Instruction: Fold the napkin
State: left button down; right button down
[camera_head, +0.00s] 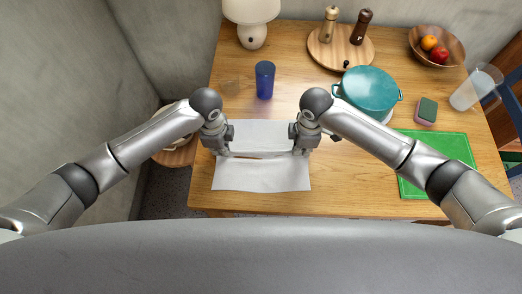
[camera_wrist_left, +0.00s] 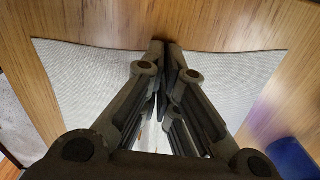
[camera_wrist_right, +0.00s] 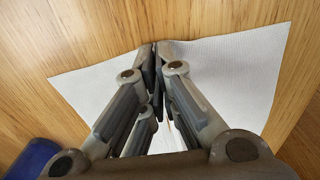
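The white napkin (camera_head: 262,178) lies on the wooden table near its front edge. A band of it runs raised between my two grippers, with a thin brown gap in front of the band. My left gripper (camera_head: 222,153) is at the napkin's left side; in the left wrist view its fingertips (camera_wrist_left: 167,48) are together at the cloth. My right gripper (camera_head: 301,152) is at its right side; in the right wrist view its fingertips (camera_wrist_right: 156,48) are together at the cloth. Both look shut on the napkin, though the fingers hide the pinched cloth.
A blue cup (camera_head: 265,80) stands behind the napkin. A teal pot (camera_head: 370,90), a green board (camera_head: 440,150) and a sponge (camera_head: 426,111) are on the right. A lamp (camera_head: 252,25), a round wooden board (camera_head: 326,53) with two mills and a fruit bowl (camera_head: 420,47) are at the back.

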pick_arm(q)
jog(key=shift+r, duration=0.1)
pick_arm(e)
jog(key=shift+r, duration=0.1)
